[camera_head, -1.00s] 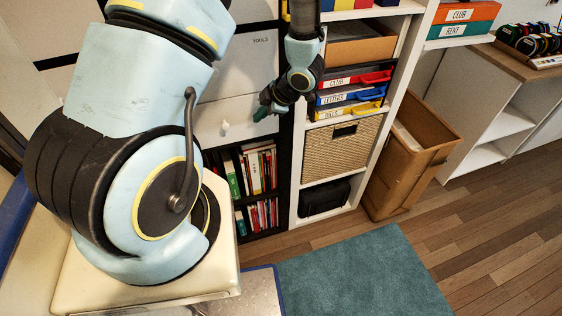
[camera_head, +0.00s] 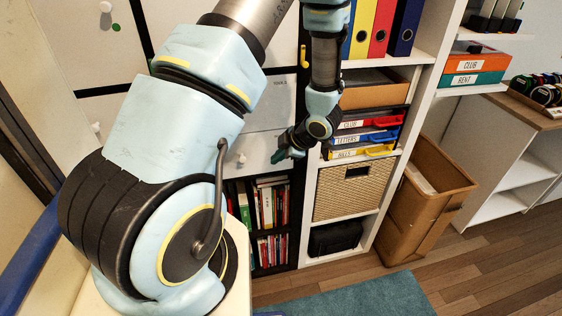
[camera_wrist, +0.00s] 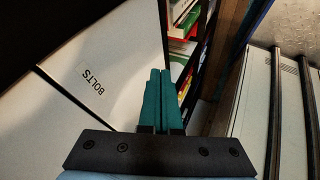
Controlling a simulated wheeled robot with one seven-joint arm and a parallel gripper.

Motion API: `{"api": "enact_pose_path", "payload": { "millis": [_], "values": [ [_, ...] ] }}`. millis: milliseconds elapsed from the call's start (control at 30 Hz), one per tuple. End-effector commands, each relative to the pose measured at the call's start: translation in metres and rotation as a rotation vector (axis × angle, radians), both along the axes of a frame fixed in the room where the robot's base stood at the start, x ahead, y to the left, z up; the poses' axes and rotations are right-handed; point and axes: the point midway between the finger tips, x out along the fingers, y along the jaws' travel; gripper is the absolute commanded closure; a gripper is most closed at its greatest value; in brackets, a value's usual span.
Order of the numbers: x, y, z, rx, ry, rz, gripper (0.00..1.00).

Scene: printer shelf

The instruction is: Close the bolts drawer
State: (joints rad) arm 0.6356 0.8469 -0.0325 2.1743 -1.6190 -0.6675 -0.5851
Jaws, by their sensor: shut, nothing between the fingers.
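The bolts drawer shows in the wrist view as a white front (camera_wrist: 115,75) with the label BOLTS, left of my fingers. In the head view a white drawer front (camera_head: 256,146) with a round knob (camera_head: 241,159) sits below the TOOLS front; its label cannot be read there. My gripper (camera_head: 278,157) is at the right end of this lower front. In the wrist view its teal fingers (camera_wrist: 160,73) are together and empty, close beside the BOLTS front. I cannot tell whether they touch it or how far the drawer stands out.
A black bookshelf (camera_head: 258,215) with books is below the drawer. To the right, a white shelf (camera_head: 308,215) holds coloured trays (camera_head: 365,138) and a wicker basket (camera_head: 352,190). A brown bin (camera_head: 425,215) stands farther right. Wooden floor and a teal rug (camera_head: 375,300) lie in front.

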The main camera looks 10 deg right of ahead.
Motion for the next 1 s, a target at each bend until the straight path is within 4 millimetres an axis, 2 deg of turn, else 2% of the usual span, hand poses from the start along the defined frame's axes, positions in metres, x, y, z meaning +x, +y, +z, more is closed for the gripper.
{"api": "enact_pose_path", "payload": {
  "millis": [67,267,800,900,1000],
  "values": [
    [0.000,0.001,0.000,-0.001,0.002,0.000,1.00],
    [-0.010,-0.011,0.019,-0.005,0.001,-0.002,1.00],
    [-0.041,-0.041,0.076,-0.004,0.003,-0.001,1.00],
    [-0.038,-0.043,0.081,-0.011,0.001,-0.019,1.00],
    [-0.023,-0.043,0.090,-0.043,-0.007,-0.102,1.00]
  ]
}}
